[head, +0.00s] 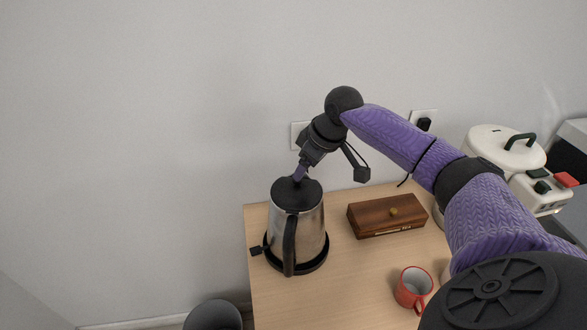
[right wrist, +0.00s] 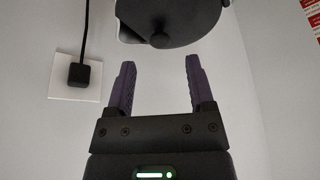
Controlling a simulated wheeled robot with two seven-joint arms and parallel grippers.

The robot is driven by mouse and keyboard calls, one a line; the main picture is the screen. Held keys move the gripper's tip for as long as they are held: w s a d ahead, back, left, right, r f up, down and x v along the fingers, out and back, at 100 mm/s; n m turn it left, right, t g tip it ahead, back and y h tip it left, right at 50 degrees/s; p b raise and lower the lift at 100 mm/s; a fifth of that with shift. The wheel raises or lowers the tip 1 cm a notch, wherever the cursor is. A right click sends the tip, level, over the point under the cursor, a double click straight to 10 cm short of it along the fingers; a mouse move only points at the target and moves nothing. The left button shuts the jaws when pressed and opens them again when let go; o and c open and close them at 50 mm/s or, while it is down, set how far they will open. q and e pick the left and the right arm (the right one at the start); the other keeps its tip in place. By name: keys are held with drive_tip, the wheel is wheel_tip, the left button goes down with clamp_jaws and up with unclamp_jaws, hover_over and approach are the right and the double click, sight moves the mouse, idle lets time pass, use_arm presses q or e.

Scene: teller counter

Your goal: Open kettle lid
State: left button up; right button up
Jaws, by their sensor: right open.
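The steel kettle (head: 308,232) with black handle (head: 289,246) stands upright on its round black base on the wooden counter. Its black lid (head: 299,193) looks shut in the head view. My right gripper (head: 298,173) is just above the lid, pointing down. In the right wrist view, the dark lid (right wrist: 185,18) with a small round knob (right wrist: 160,41) lies just beyond my fingertips. The two purple fingers of my right gripper (right wrist: 159,62) are spread apart with nothing between them. My left gripper is not in view.
A wooden tea box (head: 375,220) sits right of the kettle, with a red mug (head: 412,287) in front. A white cooker (head: 500,145) stands at the right. A dark bin (head: 213,315) is below the counter's left edge. The wall is close behind.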

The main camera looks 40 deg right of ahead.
sight(297, 189)
drive_tip(key=x, duration=0.4)
drive_tip(key=shift+w+r, duration=0.1)
clamp_jaws()
idle(0.8)
idle(0.5)
